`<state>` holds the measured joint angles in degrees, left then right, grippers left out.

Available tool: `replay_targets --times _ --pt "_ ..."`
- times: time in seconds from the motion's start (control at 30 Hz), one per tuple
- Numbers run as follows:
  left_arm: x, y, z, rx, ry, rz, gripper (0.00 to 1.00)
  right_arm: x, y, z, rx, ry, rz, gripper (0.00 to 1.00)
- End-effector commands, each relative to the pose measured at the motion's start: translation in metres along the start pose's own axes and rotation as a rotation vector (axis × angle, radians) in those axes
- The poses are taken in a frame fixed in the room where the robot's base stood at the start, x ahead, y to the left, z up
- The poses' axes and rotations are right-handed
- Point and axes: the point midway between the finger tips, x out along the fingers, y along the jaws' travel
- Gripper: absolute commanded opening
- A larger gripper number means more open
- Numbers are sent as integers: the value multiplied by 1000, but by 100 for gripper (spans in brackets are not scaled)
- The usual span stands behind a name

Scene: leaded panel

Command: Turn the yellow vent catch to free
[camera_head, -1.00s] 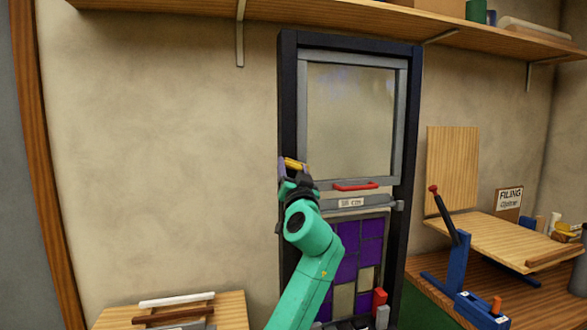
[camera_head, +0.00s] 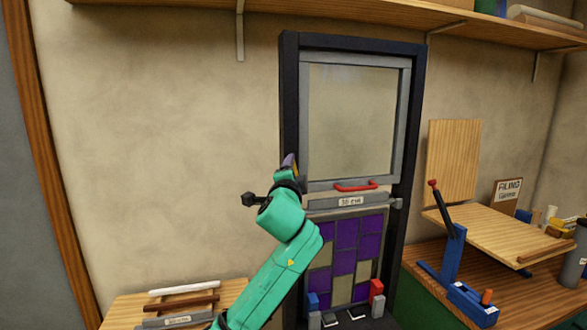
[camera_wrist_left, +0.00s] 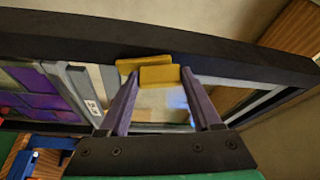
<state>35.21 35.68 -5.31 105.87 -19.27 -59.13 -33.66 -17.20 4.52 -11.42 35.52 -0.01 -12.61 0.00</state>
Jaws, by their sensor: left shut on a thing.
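The yellow vent catch (camera_wrist_left: 158,76) shows in the left wrist view as two stacked yellow pieces against the dark window frame. My left gripper (camera_wrist_left: 160,82) has its purple fingers on both sides of the nearer yellow piece and is shut on it. In the head view my left gripper (camera_head: 290,162) is at the left post of the dark frame (camera_head: 290,100), beside the sash's lower left. There the catch is mostly hidden behind my fingers. My right gripper is not in view.
The grey sash (camera_head: 352,120) has a red handle (camera_head: 355,187). A labelled grey bar (camera_head: 348,201) lies below it, above a purple leaded panel (camera_head: 345,255). A bench with a blue lever tool (camera_head: 452,255) stands right. A small table with bars (camera_head: 180,300) is lower left.

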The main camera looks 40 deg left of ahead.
Motion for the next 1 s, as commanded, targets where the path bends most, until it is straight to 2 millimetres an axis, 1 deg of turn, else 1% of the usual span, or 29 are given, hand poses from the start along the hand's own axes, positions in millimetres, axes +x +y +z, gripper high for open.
replay_targets --times 0.2,0.4,0.63,1.0 --pt "0 -1 0 144 -2 59 9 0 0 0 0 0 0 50" --pt "0 -1 0 227 -2 94 9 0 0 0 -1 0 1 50" --pt "0 0 0 269 -2 113 9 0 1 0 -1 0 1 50" --pt "0 0 0 273 -2 115 9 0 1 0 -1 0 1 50"
